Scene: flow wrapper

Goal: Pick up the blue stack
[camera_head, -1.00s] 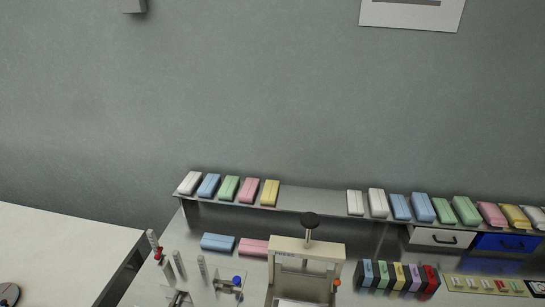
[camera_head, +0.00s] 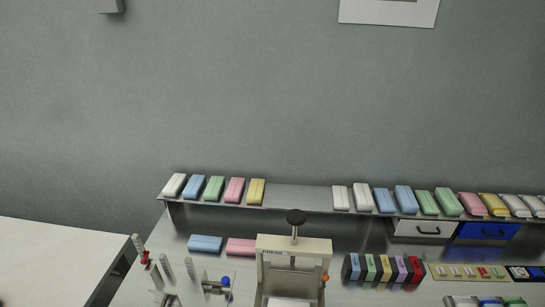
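Several blue blocks or stacks are in the head view, and I cannot tell which one the task names. One blue stack (camera_head: 205,244) lies on the metal bench under the shelf at left. Another blue stack (camera_head: 194,186) sits on the shelf between a white and a green one. Two more blue stacks, a smaller one (camera_head: 384,201) and a larger one (camera_head: 406,199), stand side by side on the right part of the shelf. Neither of my grippers is in view.
A cream press (camera_head: 294,246) with a black knob stands at the bench centre. A pink stack (camera_head: 241,247) lies beside it. Coloured upright boxes (camera_head: 383,269) and white and blue drawers (camera_head: 487,231) are at right. The shelf middle (camera_head: 300,197) is bare.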

